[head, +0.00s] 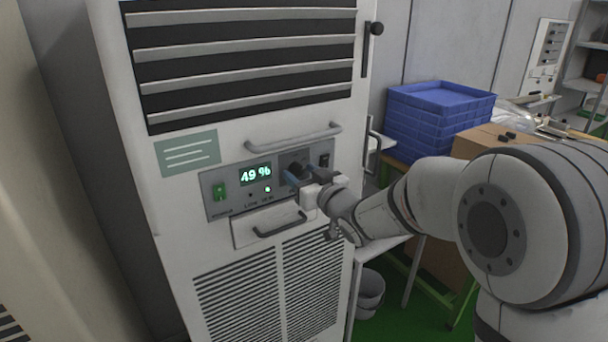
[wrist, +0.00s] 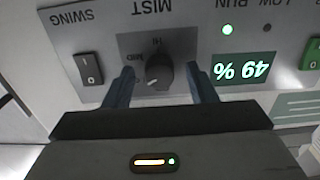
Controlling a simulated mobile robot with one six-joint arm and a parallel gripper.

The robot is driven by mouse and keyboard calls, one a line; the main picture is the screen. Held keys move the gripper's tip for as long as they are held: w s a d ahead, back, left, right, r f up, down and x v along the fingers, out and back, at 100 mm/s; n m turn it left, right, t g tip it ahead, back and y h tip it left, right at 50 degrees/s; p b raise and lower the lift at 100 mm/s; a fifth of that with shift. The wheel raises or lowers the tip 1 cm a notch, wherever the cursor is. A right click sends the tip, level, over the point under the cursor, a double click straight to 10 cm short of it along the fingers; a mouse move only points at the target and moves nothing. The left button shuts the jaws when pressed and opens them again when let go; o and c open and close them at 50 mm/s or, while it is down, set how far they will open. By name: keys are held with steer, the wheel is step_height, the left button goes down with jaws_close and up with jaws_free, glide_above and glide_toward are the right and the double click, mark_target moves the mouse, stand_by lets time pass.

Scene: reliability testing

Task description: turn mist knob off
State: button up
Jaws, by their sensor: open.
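The mist knob (wrist: 160,72) is a dark round knob on a grey square plate under the label MIST in the wrist view. A pale pointer mark shows on its lower left side in that picture. My gripper (wrist: 160,80) is open, with one blue finger on each side of the knob and a visible gap to each. In the head view my gripper (head: 298,175) is at the right part of the control panel (head: 230,204), and its fingers partly cover the knob there.
A swing rocker switch (wrist: 89,68) sits left of the knob in the wrist view. A lit 49 % display (head: 256,174) and a green power switch (head: 219,191) are on the same panel. Bar handles stick out above (head: 292,137) and below (head: 280,224). Blue crates (head: 440,105) stand to the right.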

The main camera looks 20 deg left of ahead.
steer(key=shift+c, duration=0.2)
steer(key=c, duration=0.9)
steer(key=shift+f+n+b, duration=0.1)
steer(key=shift+n+b, duration=0.2)
steer(key=shift+b, duration=0.25)
steer(key=n+b, duration=0.1)
steer(key=b, duration=0.2)
steer(key=shift+f+n, duration=0.15)
steer(key=shift+n, duration=0.25)
steer(key=n+b, duration=0.2)
steer(key=b, duration=0.2)
steer(key=shift+n, duration=0.3)
steer(key=n+b, duration=0.3)
steer(key=b, duration=0.1)
steer(key=shift+n, duration=0.3)
steer(key=shift+r+n+b, duration=0.15)
steer(key=shift+n+b, duration=0.6)
steer(key=shift+n, duration=0.05)
steer(key=shift+r+n+b, duration=0.15)
steer(key=shift+n+b, duration=0.55)
steer(key=shift+n, duration=0.4)
